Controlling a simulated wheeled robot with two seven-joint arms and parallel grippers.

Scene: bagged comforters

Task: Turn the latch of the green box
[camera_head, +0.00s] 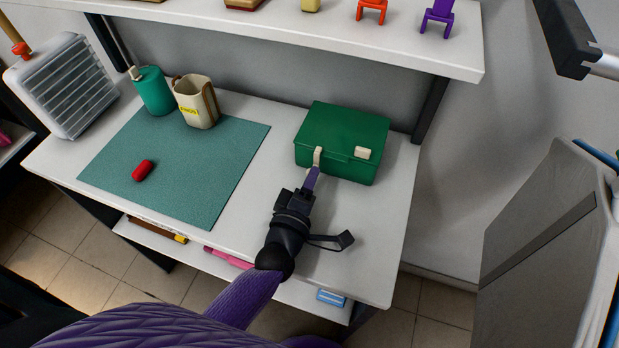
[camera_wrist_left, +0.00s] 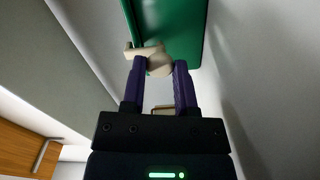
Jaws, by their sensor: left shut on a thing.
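The green box (camera_head: 345,138) stands on the right part of the white table, its lid down. Two cream latches are on its front: a left latch (camera_head: 318,157) that points upright and a right latch (camera_head: 362,153) that lies across. My left gripper (camera_head: 312,178) reaches the box front and is shut on the left latch. In the left wrist view the two purple fingers (camera_wrist_left: 160,82) are on either side of the cream latch (camera_wrist_left: 158,62), with the green box (camera_wrist_left: 172,25) beyond. My right gripper is not in view.
A teal mat (camera_head: 180,160) with a red object (camera_head: 142,170) lies left on the table (camera_head: 345,270). A shelf (camera_head: 280,32) overhangs behind. A grey panel (camera_head: 540,240) stands at right.

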